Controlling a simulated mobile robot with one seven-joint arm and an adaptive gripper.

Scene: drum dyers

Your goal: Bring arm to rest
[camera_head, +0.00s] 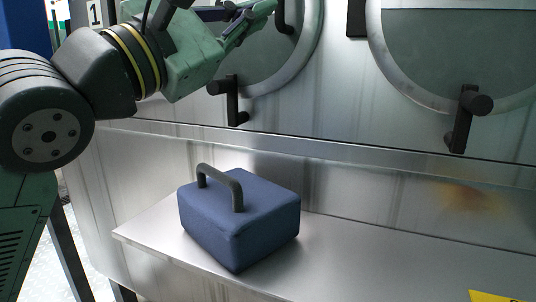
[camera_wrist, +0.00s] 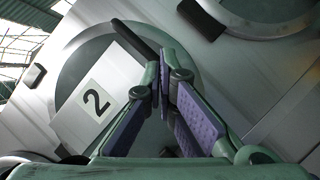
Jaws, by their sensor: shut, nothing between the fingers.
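My gripper (camera_head: 252,22) is raised at the top of the head view, in front of a round drum door (camera_head: 309,50). In the wrist view, my gripper (camera_wrist: 160,84) has its green, purple-padded fingers together at the tips, with nothing between them. A round door (camera_wrist: 71,62) and a white label with a black 2 (camera_wrist: 94,101) show behind the fingers. My arm stretches from the left edge of the head view toward the upper middle.
A blue box with a grey handle (camera_head: 240,215) stands on the metal shelf (camera_head: 400,268) below my gripper. A second round door (camera_head: 385,60) and black door handles (camera_head: 464,120) stick out from the metal front.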

